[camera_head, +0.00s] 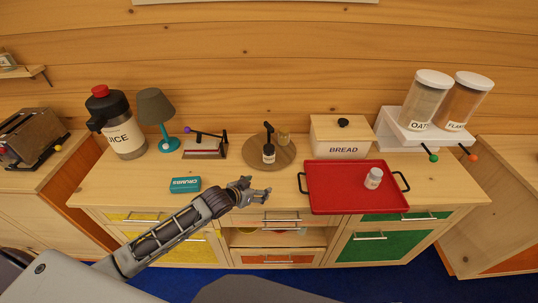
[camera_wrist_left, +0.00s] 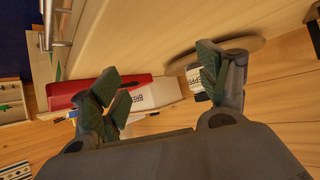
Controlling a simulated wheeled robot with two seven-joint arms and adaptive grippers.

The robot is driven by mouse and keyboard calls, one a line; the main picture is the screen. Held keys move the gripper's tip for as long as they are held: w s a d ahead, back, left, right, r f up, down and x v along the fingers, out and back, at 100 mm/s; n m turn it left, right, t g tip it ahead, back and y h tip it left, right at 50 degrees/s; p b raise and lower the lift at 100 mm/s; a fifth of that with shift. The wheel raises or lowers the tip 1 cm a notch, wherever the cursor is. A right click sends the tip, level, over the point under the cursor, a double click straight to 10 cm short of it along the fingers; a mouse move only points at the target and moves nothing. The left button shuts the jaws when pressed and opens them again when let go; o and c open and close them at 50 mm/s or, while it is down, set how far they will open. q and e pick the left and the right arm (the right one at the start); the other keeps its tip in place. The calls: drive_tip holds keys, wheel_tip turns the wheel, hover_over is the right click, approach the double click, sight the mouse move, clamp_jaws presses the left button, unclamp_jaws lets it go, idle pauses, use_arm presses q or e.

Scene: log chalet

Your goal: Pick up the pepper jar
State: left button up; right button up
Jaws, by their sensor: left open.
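The pepper jar (camera_head: 268,154) is a small dark jar with a white label. It stands upright on a round wooden board (camera_head: 286,160) at the back middle of the counter. In the left wrist view the jar's label (camera_wrist_left: 195,79) shows partly behind the right finger, with the rest hidden. My left gripper (camera_head: 262,190) is open and empty over the front of the counter, nearer than the jar and apart from it. Its two fingers spread wide in the left wrist view (camera_wrist_left: 157,82). My right gripper is not in view.
A red tray (camera_head: 335,204) holding a pale jar (camera_head: 373,178) lies right of the gripper. A bread box (camera_head: 341,137) stands behind it. A dark-handled item and a small glass jar (camera_head: 284,138) share the board. A teal crumbs box (camera_head: 185,184) lies left.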

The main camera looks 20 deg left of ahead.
use_arm(q)
drive_tip(key=t+h, duration=0.1)
drive_tip(key=t, duration=0.1)
approach(265, 155)
drive_tip(key=shift+a+f, duration=0.2)
drive_tip(key=shift+a, duration=0.1)
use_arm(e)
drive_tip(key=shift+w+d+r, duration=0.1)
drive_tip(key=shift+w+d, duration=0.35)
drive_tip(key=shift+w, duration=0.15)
use_arm(q)
drive_tip(key=shift+w, duration=0.1)
drive_tip(key=shift+b+x, duration=2.45)
drive_tip(key=shift+x, duration=0.5)
drive_tip(key=shift+b+x, duration=0.75)
drive_tip(key=shift+x, duration=0.15)
drive_tip(key=shift+w+d+f, duration=0.15)
drive_tip(key=shift+w+d, duration=0.1)
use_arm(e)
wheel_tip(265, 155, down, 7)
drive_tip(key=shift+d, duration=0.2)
use_arm(q)
drive_tip(key=shift+b, duration=0.35)
